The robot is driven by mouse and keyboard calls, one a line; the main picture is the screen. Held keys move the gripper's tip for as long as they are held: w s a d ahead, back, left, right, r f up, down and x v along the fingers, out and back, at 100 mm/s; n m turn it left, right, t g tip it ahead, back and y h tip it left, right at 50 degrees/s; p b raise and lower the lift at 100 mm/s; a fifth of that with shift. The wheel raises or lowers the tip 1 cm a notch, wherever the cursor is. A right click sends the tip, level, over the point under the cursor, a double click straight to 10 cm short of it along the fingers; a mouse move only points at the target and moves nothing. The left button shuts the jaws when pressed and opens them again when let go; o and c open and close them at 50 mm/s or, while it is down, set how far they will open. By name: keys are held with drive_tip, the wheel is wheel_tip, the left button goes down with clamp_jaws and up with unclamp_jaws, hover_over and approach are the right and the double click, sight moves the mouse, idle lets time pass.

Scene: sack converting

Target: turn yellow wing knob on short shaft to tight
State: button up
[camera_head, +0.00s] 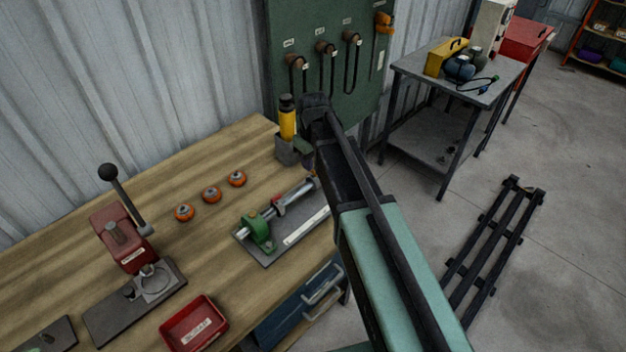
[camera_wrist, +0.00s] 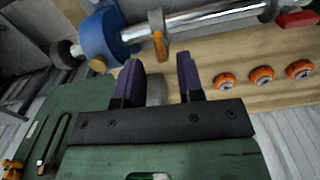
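In the wrist view, a small yellow wing knob (camera_wrist: 159,46) sits on a pale ring collar (camera_wrist: 156,18) around a silver shaft (camera_wrist: 205,20). My gripper (camera_wrist: 160,64) is open, with its two dark purple fingers apart. The knob shows in the gap between the fingertips, and no finger visibly touches it. A blue block (camera_wrist: 98,36) holds the shaft to the left and has a yellowish round knob (camera_wrist: 97,64) below it. In the head view, the shaft fixture (camera_head: 262,228) lies on the bench.
Three orange-rimmed rollers (camera_head: 211,194) lie behind the fixture. A red lever press (camera_head: 122,240) and a red tray (camera_head: 194,324) are to the left. A yellow-bodied bottle (camera_head: 287,122) stands in a grey holder at the bench's back edge, close to my arm.

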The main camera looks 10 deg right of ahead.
wheel_tip(320, 180, down, 4)
drive_tip(key=shift+r+b, duration=0.25)
drive_tip(key=shift+b, duration=0.55)
drive_tip(key=shift+r, duration=0.15)
clamp_jaws()
